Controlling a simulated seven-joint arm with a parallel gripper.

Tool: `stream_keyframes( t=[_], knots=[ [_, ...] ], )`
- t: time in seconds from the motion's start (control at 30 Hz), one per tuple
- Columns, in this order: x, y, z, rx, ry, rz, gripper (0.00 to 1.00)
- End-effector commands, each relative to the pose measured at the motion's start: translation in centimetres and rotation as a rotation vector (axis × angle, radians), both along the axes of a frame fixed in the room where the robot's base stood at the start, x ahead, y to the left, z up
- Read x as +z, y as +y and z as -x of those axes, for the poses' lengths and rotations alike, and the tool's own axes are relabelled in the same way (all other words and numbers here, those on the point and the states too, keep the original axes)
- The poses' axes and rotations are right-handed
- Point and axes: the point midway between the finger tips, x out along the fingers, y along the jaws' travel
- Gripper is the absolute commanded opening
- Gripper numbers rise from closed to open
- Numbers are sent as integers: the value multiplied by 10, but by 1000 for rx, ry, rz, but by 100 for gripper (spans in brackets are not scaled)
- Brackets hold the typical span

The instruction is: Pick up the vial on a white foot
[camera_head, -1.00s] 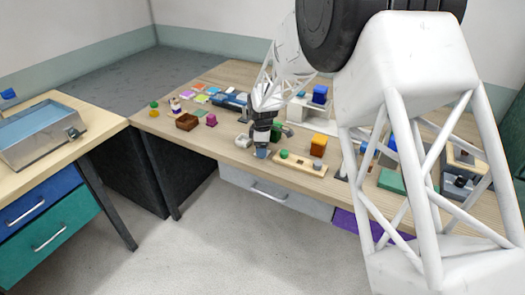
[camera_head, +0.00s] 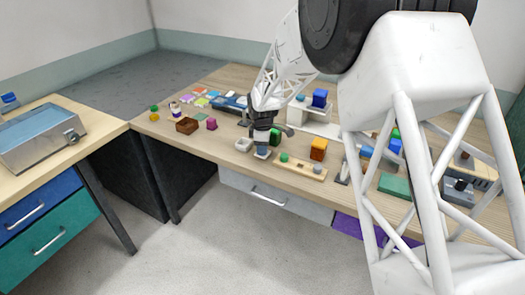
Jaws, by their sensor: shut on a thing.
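My gripper (camera_head: 262,139) points down at the front edge of the long wooden table, left of a wooden strip. It is shut on a small blue-grey vial (camera_head: 262,150) with a pale white foot (camera_head: 262,156) at its bottom. The fingers hide the upper part of the vial. The foot is at or very near the table top; I cannot tell whether it touches.
A white square dish (camera_head: 243,145) is close on the left. A brown box (camera_head: 187,125) and purple block (camera_head: 211,124) stand farther left.

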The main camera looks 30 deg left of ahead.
Motion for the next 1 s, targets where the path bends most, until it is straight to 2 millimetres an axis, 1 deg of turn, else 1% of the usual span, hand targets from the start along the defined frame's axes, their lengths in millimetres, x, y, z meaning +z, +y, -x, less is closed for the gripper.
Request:
stream_keyframes(
  t=[0.03,0.13,0.37,0.8,1.0],
  knots=[
    [7,0,0,0,-1,-2,6],
    [20,-1,1,0,0,0,6],
    [21,-21,24,0,-1,0,6],
    [27,-67,77,0,1,0,6],
    [30,-84,98,0,-1,0,6]
  ],
)
